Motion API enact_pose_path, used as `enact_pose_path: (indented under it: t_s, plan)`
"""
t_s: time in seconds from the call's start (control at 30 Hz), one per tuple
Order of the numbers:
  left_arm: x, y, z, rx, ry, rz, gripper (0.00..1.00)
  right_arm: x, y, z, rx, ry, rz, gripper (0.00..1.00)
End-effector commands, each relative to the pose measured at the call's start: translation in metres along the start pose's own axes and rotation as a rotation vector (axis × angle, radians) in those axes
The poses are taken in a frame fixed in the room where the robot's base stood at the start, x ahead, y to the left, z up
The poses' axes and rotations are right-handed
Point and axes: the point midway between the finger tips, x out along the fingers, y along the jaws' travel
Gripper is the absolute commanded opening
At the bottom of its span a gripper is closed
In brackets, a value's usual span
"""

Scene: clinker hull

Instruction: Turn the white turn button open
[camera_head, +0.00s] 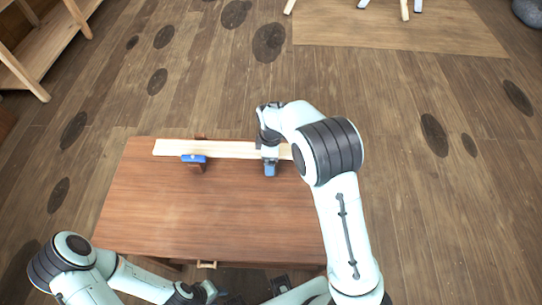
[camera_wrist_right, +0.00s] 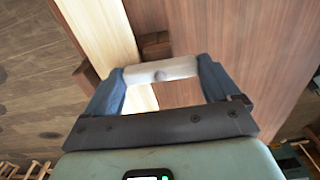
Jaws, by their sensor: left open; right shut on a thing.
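The white turn button (camera_wrist_right: 160,70) is a short rounded bar in the right wrist view. It lies across the edge of a pale wooden strip (camera_head: 225,149). My right gripper (camera_head: 269,163) is shut on it, one blue-grey finger at each end. In the head view the gripper and wrist hide most of the button. My left gripper (camera_head: 208,292) is open and empty at the bottom of the head view, low by the table's front edge and far from the button.
A blue turn button (camera_head: 193,158) sits on a brown block at the strip's left part. The strip lies along the far edge of the brown table (camera_head: 200,215). The tabletop in front is clear. A wooden shelf (camera_head: 45,45) stands far left.

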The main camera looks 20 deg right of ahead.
Motion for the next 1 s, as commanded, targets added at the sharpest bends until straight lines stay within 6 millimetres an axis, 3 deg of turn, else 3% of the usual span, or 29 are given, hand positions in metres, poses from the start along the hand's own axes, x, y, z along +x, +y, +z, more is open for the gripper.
enact_pose_path:
  t_s: [0.27,1.0]
  plan:
    - [-0.004,0.002,-0.002,0.001,0.003,0.001,0.43,-0.001,0.001,0.0,0.175,0.001,0.002,0.59]
    - [-0.014,0.007,-0.006,0.004,0.01,0.003,0.43,-0.001,0.001,0.0,0.873,0.002,0.003,0.59]
